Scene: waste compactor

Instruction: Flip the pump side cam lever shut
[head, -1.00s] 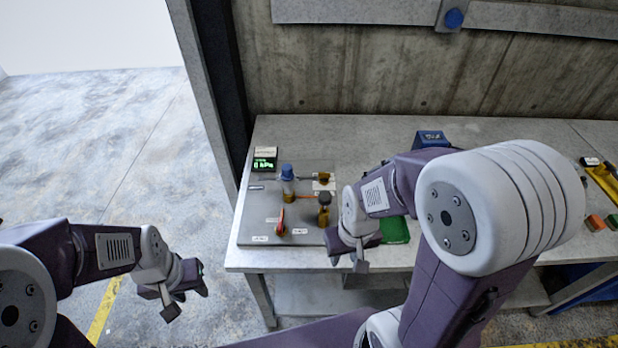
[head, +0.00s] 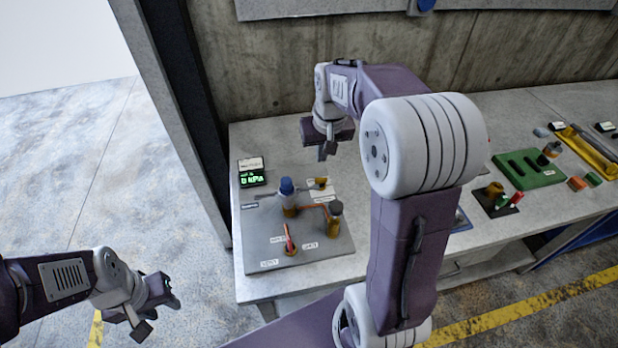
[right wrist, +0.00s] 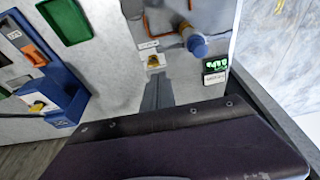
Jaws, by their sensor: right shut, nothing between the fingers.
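A grey panel (head: 262,225) on the bench carries the valve parts. A blue-capped post (head: 287,188) stands at its back, and an orange bar runs from near it to a dark-topped brass fitting (head: 335,217). A small brass piece (head: 321,183) sits on a white label at the panel's back edge; it also shows in the right wrist view (right wrist: 154,61). A red handle (head: 288,238) stands near the front. I cannot tell which part is the pump side cam lever. My right gripper (head: 326,148) is shut and empty, behind the panel and above the bench. My left gripper (head: 160,305) hangs left of the bench; its jaw state is unclear.
A lit green gauge (head: 251,174) stands at the panel's back left. A green tray (head: 525,172), a yellow tool (head: 590,150) and small blocks lie to the right. A concrete wall (head: 270,70) is behind my right gripper.

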